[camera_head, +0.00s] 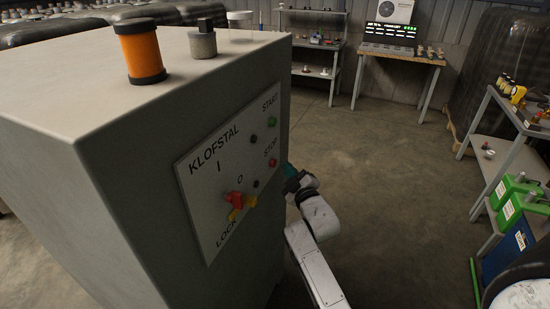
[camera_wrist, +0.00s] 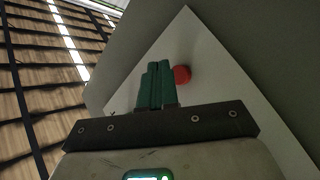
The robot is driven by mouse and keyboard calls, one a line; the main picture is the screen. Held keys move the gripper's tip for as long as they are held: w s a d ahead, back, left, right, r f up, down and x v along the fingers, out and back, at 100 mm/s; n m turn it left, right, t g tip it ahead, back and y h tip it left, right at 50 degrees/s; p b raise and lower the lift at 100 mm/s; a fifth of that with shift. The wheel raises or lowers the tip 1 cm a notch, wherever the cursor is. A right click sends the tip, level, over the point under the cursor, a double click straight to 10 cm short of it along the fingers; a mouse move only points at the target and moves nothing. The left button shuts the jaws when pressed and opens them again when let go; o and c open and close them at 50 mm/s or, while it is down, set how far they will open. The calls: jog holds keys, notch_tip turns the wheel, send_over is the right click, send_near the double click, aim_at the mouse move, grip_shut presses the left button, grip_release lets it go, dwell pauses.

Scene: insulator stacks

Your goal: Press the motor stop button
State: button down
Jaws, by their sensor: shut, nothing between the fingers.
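The red stop button (camera_head: 272,162) sits under the word STOP on the pale KLOFSTAL panel (camera_head: 205,185), on the side of a grey cabinet. In the wrist view the red button (camera_wrist: 182,75) shows just right of my shut green fingers. My gripper (camera_head: 289,170) is just right of the button in the head view. In the wrist view my gripper (camera_wrist: 157,68) has its fingertips together and holds nothing. Whether the fingertips touch the panel cannot be told.
The green start button (camera_head: 271,121) is above the stop button. A red and yellow lock switch (camera_head: 238,202) is lower left on the panel. An orange beacon (camera_head: 138,50) stands on the cabinet (camera_head: 60,60). Open floor (camera_head: 385,170) lies to the right, before a shelf (camera_head: 490,150).

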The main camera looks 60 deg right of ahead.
jog(key=shift+s+r+p, duration=0.2)
jog(key=shift+s+p, duration=0.1)
jog(key=shift+p, duration=0.4)
jog(key=shift+s+d+f+p, duration=0.1)
jog(key=shift+s+f+p, duration=0.1)
jog(key=shift+s+p, duration=1.25)
jog(key=shift+s+b, duration=0.35)
jog(key=shift+b, duration=0.05)
